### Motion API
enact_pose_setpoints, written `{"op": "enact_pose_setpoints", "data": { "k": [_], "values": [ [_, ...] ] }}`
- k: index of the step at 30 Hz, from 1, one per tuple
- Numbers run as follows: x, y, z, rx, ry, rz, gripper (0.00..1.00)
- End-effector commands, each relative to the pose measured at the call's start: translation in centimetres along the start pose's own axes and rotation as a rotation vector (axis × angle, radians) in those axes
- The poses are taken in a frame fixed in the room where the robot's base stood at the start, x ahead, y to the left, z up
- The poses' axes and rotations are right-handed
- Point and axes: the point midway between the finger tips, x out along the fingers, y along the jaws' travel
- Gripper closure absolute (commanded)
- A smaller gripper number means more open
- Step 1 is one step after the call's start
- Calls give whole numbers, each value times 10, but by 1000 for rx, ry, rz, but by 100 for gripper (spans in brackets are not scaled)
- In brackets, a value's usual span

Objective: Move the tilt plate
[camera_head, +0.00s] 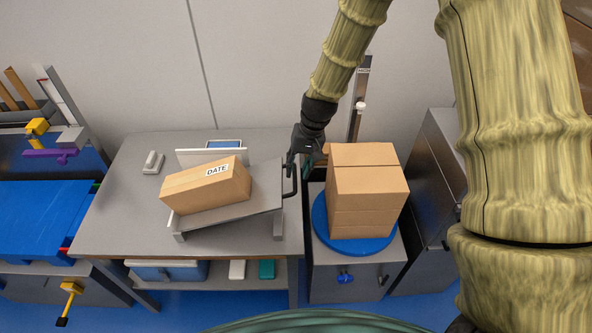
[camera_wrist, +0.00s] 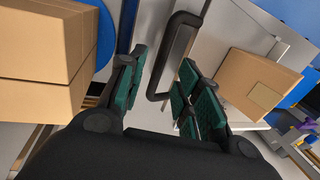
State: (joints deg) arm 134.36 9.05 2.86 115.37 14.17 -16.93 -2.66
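The tilt plate (camera_head: 264,196) is a grey plate tilted on a stand on the grey table, and a cardboard box marked DATE (camera_head: 205,184) lies on it. The plate's black handle (camera_head: 293,187) sticks out at its right edge. My gripper (camera_head: 302,164) is just above and beside that handle in the head view. In the wrist view my gripper (camera_wrist: 160,78) is open, with green pads apart. The black handle (camera_wrist: 166,62) shows between the fingers, with gaps on both sides; I cannot tell its exact depth. Part of the handle is hidden by my gripper in the head view.
A large cardboard carton (camera_head: 365,195) stands on a blue round turntable (camera_head: 318,216) close to the right of my gripper. A post (camera_head: 358,100) stands behind it. A small grey item (camera_head: 153,162) lies at the table's back left. The table's front left (camera_head: 125,225) is clear.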

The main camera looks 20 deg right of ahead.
Motion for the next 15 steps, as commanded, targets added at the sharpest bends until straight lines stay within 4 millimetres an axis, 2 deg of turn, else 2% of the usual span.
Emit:
{"op": "enact_pose_setpoints", "data": {
  "k": [6,15],
  "values": [
    [17,0,1,1,-2,0,66],
    [26,0,0,1,-1,0,66]
  ]
}}
